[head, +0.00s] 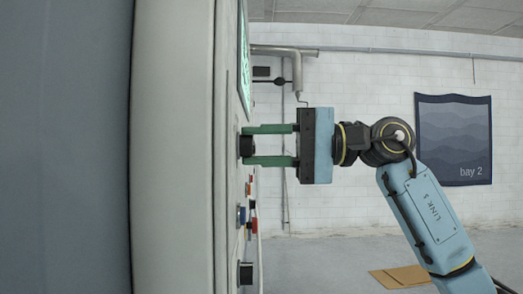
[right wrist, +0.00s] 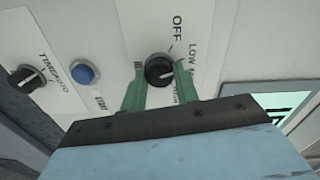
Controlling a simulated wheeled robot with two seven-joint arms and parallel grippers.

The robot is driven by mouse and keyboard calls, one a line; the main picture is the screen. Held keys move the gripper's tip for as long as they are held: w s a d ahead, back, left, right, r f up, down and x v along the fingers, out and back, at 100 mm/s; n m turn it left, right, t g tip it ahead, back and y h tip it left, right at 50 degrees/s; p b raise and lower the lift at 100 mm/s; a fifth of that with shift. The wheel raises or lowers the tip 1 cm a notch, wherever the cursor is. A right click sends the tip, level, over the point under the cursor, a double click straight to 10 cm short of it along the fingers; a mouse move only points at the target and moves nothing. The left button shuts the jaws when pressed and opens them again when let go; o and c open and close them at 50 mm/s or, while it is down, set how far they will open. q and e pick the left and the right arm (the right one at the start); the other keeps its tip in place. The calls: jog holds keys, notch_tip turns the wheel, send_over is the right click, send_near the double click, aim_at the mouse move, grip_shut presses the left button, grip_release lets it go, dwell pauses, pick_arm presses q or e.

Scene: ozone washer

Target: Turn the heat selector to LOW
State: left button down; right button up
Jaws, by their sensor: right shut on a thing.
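The heat selector is a black round knob (right wrist: 159,70) on a white label plate in the right wrist view. OFF is printed above it and LOW to its right; another word is partly hidden by a finger. A pale pointer line on the knob runs roughly sideways; I cannot tell exactly which word it marks. The knob (head: 246,146) sticks out of the panel in the head view. My right gripper (head: 256,145) reaches it from the right, its green fingers shut on the knob, one on either side. My left gripper is not in view.
Below the knob on the panel (head: 230,190) are blue (head: 241,216) and red (head: 254,225) buttons and another black knob (head: 245,273). The right wrist view shows a TIME/AUTO knob (right wrist: 27,79), blue button (right wrist: 85,72) and lit screen (right wrist: 270,98). Floor to the right is mostly clear.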

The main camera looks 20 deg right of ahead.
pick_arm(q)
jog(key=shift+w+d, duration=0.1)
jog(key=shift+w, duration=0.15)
pick_arm(e)
jog(key=o, duration=1)
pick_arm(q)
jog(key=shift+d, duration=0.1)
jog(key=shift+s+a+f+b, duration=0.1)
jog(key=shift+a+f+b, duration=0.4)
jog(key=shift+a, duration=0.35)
pick_arm(e)
jog(key=v, duration=1.3)
jog(key=shift+d, duration=0.2)
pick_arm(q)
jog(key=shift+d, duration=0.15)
